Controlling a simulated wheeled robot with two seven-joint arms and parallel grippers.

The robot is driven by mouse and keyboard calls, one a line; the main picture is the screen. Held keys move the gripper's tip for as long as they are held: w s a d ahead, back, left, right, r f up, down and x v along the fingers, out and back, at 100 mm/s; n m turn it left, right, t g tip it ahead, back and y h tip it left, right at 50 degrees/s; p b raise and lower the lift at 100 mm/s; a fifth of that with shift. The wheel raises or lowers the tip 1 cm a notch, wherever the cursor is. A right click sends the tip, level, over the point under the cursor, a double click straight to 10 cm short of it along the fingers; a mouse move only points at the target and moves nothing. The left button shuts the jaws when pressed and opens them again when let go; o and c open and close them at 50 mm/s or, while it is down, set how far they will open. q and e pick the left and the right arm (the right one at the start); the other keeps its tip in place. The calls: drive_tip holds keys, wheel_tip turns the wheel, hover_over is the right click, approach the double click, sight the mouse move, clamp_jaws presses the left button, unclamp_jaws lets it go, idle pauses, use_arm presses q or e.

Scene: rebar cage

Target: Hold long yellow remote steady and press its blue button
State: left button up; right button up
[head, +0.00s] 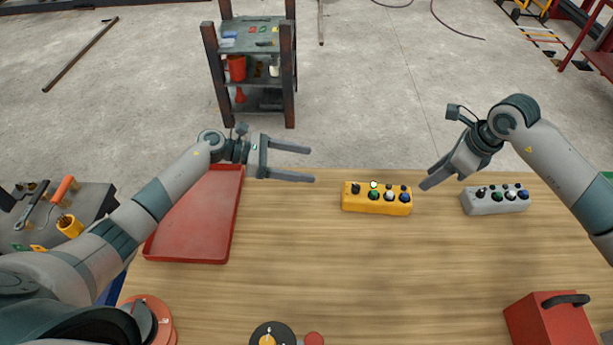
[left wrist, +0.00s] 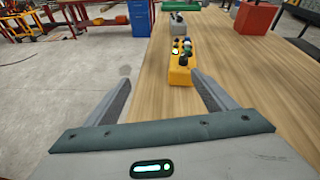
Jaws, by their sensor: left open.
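The long yellow remote (head: 376,206) lies on the wooden table near its far edge, with several knobs and buttons on top. Its blue button (head: 405,197) is at the right end. In the left wrist view the yellow remote (left wrist: 180,75) lies ahead, framed between my left fingers and apart from them. My left gripper (head: 311,164) is open and empty, left of the remote and above the table. My right gripper (head: 431,180) is just right of the remote, pointing down-left. Its fingers overlap from this angle, so its opening is unclear.
A grey remote (head: 495,203) with similar buttons lies to the right on the table. A red tray (head: 191,246) is at the left. A red box (head: 549,322) with a black handle stands front right. The middle of the table (head: 370,265) is clear.

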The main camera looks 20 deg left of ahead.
sight(364, 197)
use_arm(q)
drive_tip(key=s+m, duration=0.1)
drive_tip(key=s+d+f+m+g, duration=0.1)
drive_tip(key=s+d+m+g, duration=0.1)
drive_tip(key=shift+s+d+f, duration=0.1)
drive_tip(key=shift+d+f, duration=0.15)
drive_tip(key=shift+f, duration=0.1)
drive_tip(key=x, duration=1.7)
drive_tip(key=shift+s+d+f, duration=0.1)
drive_tip(key=shift+f, duration=0.2)
drive_tip(key=c, duration=1.4)
drive_tip(key=shift+c, duration=0.3)
use_arm(e)
clamp_jaws()
